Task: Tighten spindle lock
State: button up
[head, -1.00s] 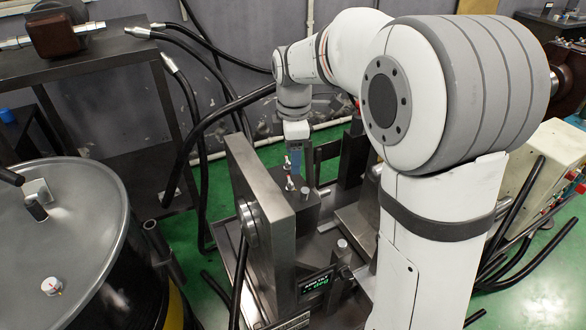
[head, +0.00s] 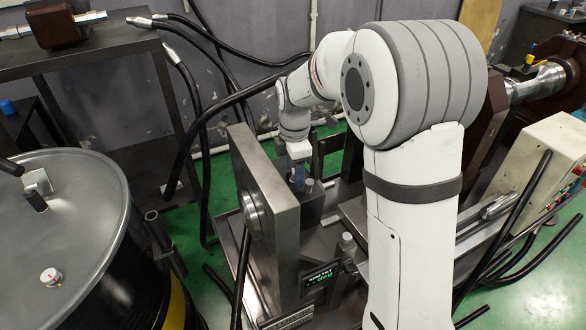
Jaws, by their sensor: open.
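The fixture's upright dark metal plate (head: 268,185) stands in the middle of the head view, with a round metal hub (head: 250,216) on its left face. My gripper (head: 298,184) points down just behind the plate's right edge, over a dark block (head: 313,207). The jaws are open, and blue parts show at them. A short grey post (head: 309,186) stands beside the fingers on the block. I cannot tell which part is the spindle lock; the plate and my gripper hide part of the block's top. Whether the fingers touch anything is unclear.
A small lit display (head: 320,276) and a round-topped pin (head: 346,243) sit on the near part of the fixture. A black drum (head: 75,215) stands at left. Black hoses (head: 205,105) hang behind. A beige control box (head: 545,165) stands at right.

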jog(key=shift+c, duration=0.4)
jog(key=c, duration=0.9)
jog(key=shift+m+p, duration=0.4)
jog(key=shift+m, duration=1.1)
jog(key=o, duration=1)
jog(key=shift+r+p, duration=0.3)
jog(key=shift+r, duration=3.6)
